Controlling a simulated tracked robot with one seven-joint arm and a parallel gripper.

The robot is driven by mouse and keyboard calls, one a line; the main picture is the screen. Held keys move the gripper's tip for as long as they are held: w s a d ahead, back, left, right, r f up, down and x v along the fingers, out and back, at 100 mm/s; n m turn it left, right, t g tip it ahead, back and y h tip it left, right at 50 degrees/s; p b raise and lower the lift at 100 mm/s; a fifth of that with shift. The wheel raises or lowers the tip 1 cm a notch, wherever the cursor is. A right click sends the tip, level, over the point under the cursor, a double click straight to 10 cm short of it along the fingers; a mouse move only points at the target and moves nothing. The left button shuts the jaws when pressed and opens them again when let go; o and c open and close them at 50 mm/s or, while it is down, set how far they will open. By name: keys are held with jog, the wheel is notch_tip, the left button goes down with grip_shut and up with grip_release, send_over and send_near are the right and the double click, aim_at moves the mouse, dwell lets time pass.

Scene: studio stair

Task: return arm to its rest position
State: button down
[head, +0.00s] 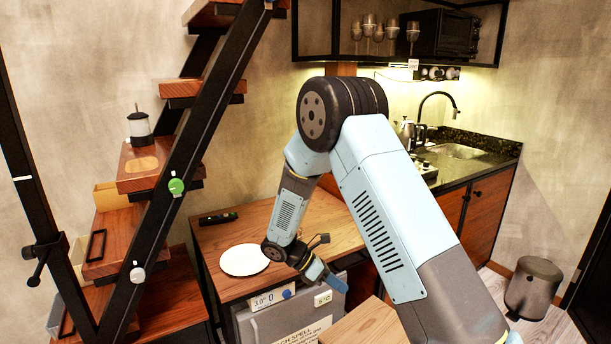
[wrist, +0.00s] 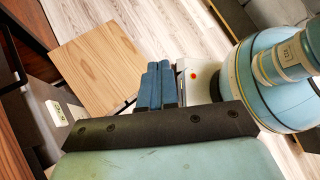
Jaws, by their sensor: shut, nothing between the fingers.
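My arm is bent at the elbow in the middle of the head view. My gripper (head: 325,277) hangs low over the front edge of the wooden desk, in front of the grey cabinet (head: 300,322). In the wrist view my gripper (wrist: 158,72) has its two blue fingers together, with nothing between them. Below the fingertips a wooden top (wrist: 102,65) and the plank floor show. My own round light-blue base part is at the right of the wrist view, close beside the fingers.
A white round plate (head: 244,260) and a dark remote-like object (head: 218,218) lie on the desk (head: 330,225). Wooden stairs with a black rail (head: 190,150) stand at left. A low wooden top (head: 365,322) is below. A bin (head: 535,288) stands at right on open floor.

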jog(key=s+d+r+m+t+y, duration=0.1)
jog(key=s+d+r+m+y, duration=0.3)
jog(key=r, duration=0.7)
jog(key=s+d+r+m+y, duration=0.2)
jog(key=s+d+r+m, duration=0.4)
jog(key=r, duration=0.6)
jog(key=s+d+r+m+t+y, duration=0.2)
jog(key=s+r+m+t, duration=0.1)
jog(key=s+r+m, duration=0.2)
jog(key=s+d+r+m+t+y, duration=0.2)
jog(key=s+r+m, duration=0.3)
jog(key=s, duration=0.5)
jog(key=shift+s+d+r+m+t+y, duration=0.2)
jog(key=shift+m+t+y, duration=0.1)
jog(key=shift+m+t, duration=0.35)
